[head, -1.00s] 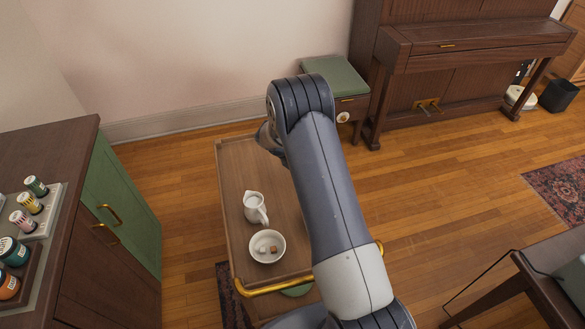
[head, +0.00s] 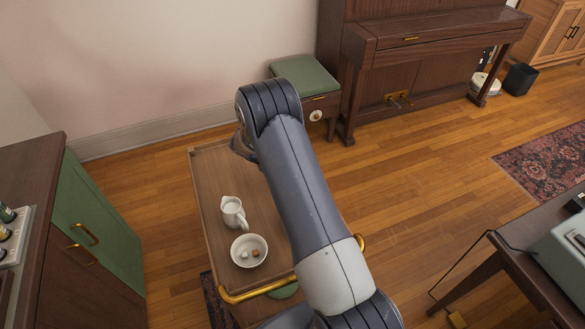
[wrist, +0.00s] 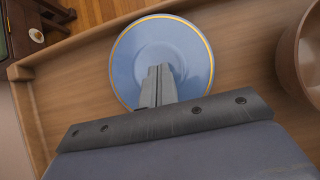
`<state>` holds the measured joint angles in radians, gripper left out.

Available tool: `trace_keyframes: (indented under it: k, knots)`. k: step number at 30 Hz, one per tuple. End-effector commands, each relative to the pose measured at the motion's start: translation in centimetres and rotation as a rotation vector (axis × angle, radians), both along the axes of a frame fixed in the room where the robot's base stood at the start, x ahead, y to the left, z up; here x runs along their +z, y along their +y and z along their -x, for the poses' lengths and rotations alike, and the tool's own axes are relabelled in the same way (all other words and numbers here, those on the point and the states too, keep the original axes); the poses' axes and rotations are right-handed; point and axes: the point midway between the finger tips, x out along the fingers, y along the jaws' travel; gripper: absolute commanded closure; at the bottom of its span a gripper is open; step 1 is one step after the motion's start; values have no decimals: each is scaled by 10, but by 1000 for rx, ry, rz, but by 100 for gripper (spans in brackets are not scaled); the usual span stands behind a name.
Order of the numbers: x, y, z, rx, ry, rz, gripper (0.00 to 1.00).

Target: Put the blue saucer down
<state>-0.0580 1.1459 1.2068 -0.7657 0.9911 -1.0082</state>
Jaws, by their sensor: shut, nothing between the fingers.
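The blue saucer (wrist: 162,45), with a gold rim line, lies flat on the wooden top of a serving trolley (wrist: 80,85) in the wrist view. My gripper (wrist: 160,72) is shut, its fingers together over the near half of the saucer with nothing between them. The fingers cover part of the saucer; I cannot tell whether they touch it. In the head view the saucer and my fingertips are hidden behind my arm, which reaches over the trolley (head: 210,175).
A white jug (head: 233,212) and a white bowl (head: 249,251) with small cubes stand on the trolley. A brown round vessel (wrist: 303,55) is at the right in the wrist view. A green-topped stool (head: 305,80) and a piano (head: 430,60) stand beyond; a green cabinet (head: 95,220) is left.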

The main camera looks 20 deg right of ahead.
Motion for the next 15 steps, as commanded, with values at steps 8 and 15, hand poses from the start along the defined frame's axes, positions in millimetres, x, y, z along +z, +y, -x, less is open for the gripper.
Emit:
trace_keyframes:
  k: [8,15]
  knots:
    - [-7,85,0,8,2,-2,100]
    - [-3,118,1,3,2,-1,100]
